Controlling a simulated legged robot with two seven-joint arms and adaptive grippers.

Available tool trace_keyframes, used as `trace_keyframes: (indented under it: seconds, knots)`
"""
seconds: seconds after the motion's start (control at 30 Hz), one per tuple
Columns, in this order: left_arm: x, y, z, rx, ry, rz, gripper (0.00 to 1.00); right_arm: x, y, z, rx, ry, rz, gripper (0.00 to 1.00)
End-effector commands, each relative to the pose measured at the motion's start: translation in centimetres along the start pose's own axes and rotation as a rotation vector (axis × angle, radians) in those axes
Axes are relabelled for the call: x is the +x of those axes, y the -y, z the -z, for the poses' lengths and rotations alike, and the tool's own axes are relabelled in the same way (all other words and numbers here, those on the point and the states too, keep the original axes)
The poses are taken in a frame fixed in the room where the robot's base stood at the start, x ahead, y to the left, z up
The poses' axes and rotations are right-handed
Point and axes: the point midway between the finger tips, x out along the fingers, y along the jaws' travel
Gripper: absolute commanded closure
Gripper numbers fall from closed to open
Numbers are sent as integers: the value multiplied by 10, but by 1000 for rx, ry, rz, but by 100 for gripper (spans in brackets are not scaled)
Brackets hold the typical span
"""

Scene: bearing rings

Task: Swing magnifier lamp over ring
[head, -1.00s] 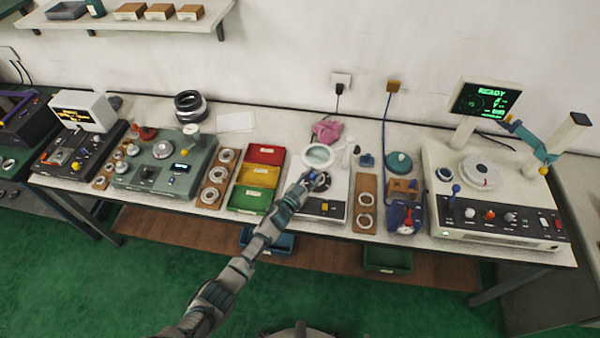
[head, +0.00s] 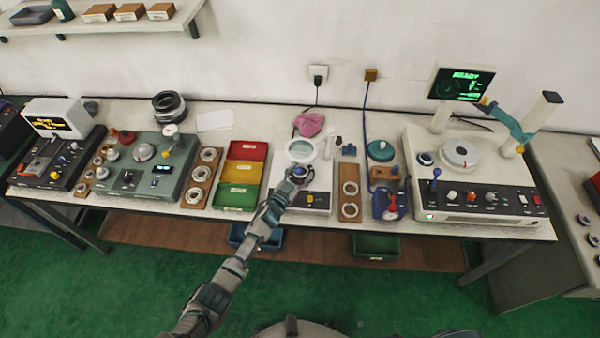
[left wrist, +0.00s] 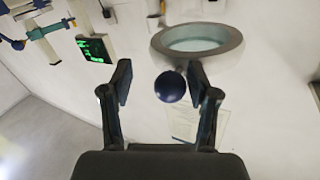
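The magnifier lamp's round head (head: 301,150), a pale ring around a glassy lens, stands over the white unit at the middle of the bench. It shows larger in the left wrist view (left wrist: 234,52), with a dark blue ball knob (left wrist: 170,87) at its near edge. My left gripper (head: 297,174) is at the near side of the lamp head. In the wrist view its fingers (left wrist: 158,88) are apart, with the knob between them, closer to the right finger; contact cannot be told. Two bearing rings (head: 349,188) (head: 349,210) lie on a wooden tray. My right gripper is out of view.
Red, yellow and green bins (head: 240,172) stand left of the lamp unit. A pink cloth (head: 308,124) lies behind it. A white machine (head: 470,190) with a green-lit screen (head: 462,84) is at right, a green gauge unit (head: 150,165) at left.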

Motion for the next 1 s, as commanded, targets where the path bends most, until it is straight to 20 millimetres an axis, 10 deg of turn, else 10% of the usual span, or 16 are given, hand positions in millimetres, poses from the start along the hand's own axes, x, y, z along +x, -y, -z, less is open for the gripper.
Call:
trace_keyframes:
  seconds: [0.63, 1.0]
  knots:
    - [-3, 2, 5, 3, -9, 2, 43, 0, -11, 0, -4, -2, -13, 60]
    - [-71, 2, 2, 2, -8, 0, 43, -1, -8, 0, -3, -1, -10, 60]
